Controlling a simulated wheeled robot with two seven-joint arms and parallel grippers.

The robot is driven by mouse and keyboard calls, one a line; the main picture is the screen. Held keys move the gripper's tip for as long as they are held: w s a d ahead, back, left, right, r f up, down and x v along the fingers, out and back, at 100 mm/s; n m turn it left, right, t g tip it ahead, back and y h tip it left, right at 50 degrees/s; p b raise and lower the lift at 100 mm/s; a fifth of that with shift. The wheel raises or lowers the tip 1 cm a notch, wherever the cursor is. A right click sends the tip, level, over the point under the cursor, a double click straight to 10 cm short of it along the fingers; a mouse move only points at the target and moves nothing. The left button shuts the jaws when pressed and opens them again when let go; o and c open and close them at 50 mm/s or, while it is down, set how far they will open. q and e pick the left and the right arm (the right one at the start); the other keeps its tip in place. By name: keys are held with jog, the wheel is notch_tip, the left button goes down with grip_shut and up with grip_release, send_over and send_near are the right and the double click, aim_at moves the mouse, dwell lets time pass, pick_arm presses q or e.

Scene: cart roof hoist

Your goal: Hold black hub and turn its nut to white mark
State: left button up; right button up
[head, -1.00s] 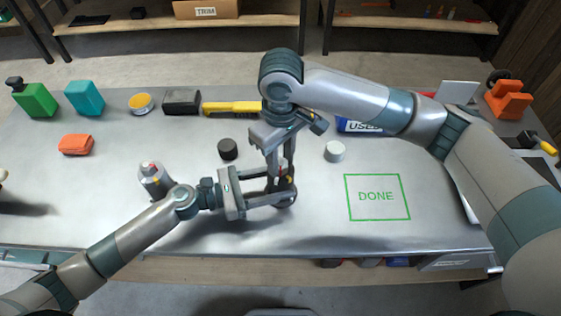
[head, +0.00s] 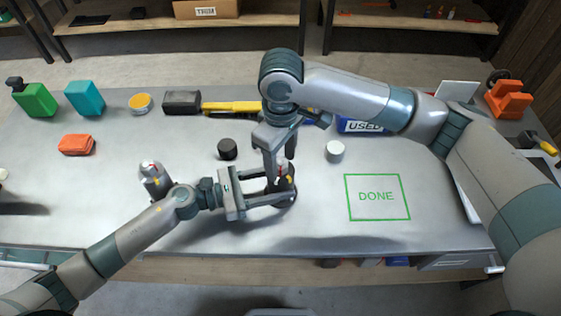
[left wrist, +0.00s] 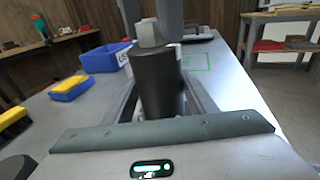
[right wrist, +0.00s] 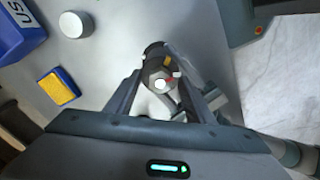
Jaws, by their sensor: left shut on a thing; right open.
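The black hub (left wrist: 158,85) stands upright in the left wrist view, with a grey nut (left wrist: 149,33) on top. My left gripper (head: 272,196) is shut on the hub from the side. My right gripper (head: 280,183) points down over the hub, open, its fingers beside the nut. I cannot tell there which spot belongs to the nut. In the head view the arms hide much of the hub. A grey hub (head: 153,180) stands to the left.
The green DONE square (head: 376,197) on the right is empty.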

dwell(0.3)
jog(key=shift+n, duration=1.2)
jog(key=shift+n, duration=1.1)
jog(key=shift+n, duration=0.3)
jog(key=shift+n, duration=0.9)
jog(key=shift+c, duration=0.5)
jog(key=c, duration=0.8)
